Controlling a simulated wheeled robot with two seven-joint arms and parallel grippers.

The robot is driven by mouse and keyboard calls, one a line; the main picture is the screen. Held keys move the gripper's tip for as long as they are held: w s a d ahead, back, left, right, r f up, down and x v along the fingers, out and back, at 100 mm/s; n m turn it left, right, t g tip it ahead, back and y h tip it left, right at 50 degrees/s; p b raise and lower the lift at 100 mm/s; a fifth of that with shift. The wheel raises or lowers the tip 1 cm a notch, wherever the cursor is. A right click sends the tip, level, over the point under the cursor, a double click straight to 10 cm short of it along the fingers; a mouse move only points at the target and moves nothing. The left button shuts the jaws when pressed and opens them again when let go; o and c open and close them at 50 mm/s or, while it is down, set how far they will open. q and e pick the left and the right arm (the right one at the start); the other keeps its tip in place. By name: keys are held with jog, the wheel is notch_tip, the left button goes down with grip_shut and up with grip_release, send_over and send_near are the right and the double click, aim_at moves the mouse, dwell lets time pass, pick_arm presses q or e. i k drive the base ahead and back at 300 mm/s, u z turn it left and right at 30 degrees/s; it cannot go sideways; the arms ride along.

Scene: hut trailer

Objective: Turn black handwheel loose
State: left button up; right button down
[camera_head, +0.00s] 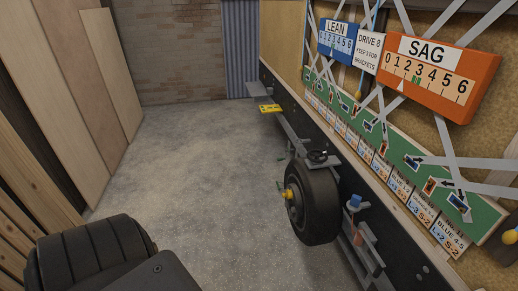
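A small black handwheel (318,156) appears to sit on a grey bracket just above the black tyre (316,205), at the right of the middle. It is small and dark, so its turning position and how tight it is cannot be told. The tyre stands upright beside the trailer's dark side rail (345,167) and has a yellow hub (288,194). Neither of my grippers is in view, and nothing is seen touching the handwheel.
A blue-topped fitting (354,202) sticks out of the rail right of the tyre. A yellow plate (270,108) sits farther back. Orange SAG (440,75) and blue LEAN (337,40) scale boards hang above. Wooden panels (90,90) lean left. The concrete floor (205,170) between is clear.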

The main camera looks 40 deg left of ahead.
aim_at(316, 157)
jog(key=u, duration=0.2)
jog(key=k, duration=0.5)
jog(key=u, duration=0.45)
jog(key=i, duration=0.75)
jog(key=u, duration=0.2)
jog(key=k, duration=0.5)
jog(key=u, duration=0.5)
jog(key=i, duration=0.85)
jog(key=z, duration=0.8)
jog(key=i, duration=0.55)
jog(key=z, duration=0.6)
